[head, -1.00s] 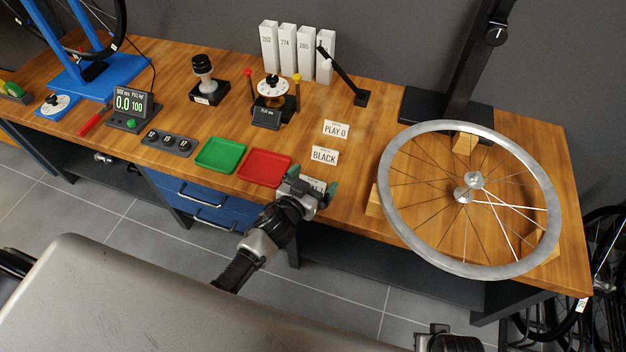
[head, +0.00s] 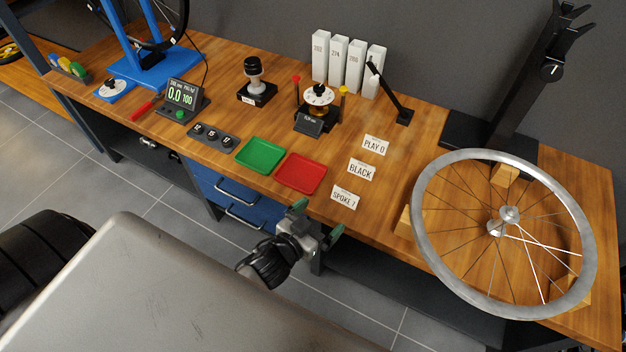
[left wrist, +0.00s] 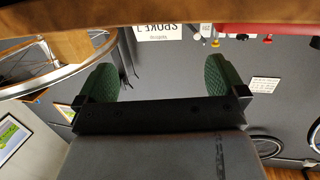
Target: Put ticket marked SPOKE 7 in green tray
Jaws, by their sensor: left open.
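The ticket marked SPOKE 7 (head: 345,198) is a small white card standing near the table's front edge, below the BLACK ticket (head: 361,170) and the PLAY 0 ticket (head: 376,145). It also shows upside down at the top of the left wrist view (left wrist: 158,31). The green tray (head: 260,155) lies empty to the left of the red tray (head: 300,173). My left gripper (head: 318,219) is open and empty just in front of the table edge, apart from the ticket; its green fingers show spread in the left wrist view (left wrist: 160,78). My right gripper is out of view.
A spoked wheel (head: 427,250) on wooden blocks fills the right of the table. The three-dial unit (head: 213,137), stamp (head: 257,85), gauge stand (head: 319,105) and white boxes (head: 337,62) stand left and behind. Bare wood lies between trays and tickets.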

